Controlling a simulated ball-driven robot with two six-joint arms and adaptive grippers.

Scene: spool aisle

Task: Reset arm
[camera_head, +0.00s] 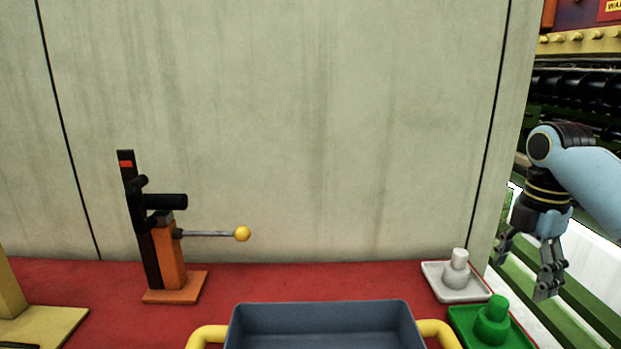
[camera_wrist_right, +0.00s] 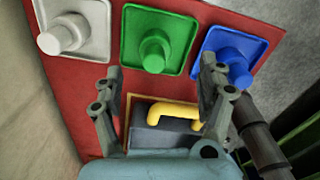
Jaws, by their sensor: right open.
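My right gripper (camera_head: 524,268) hangs at the right side of the head view, beyond the right edge of the red table. Its fingers are spread and nothing is between them. In the right wrist view the two fingers of the right gripper (camera_wrist_right: 160,85) stand apart in front of the table. The blue-grey forearm of my right arm comes in from the right edge of the head view. My left gripper is not in view.
A red table (camera_head: 250,275) holds a blue-grey bin (camera_head: 320,312) with yellow handles, an orange lever stand (camera_head: 168,260), and white (camera_head: 458,270), green (camera_head: 492,322) and blue (camera_wrist_right: 236,60) trays with pegs. A pale wall (camera_head: 290,120) stands behind. Dark machinery (camera_head: 580,85) stands at right.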

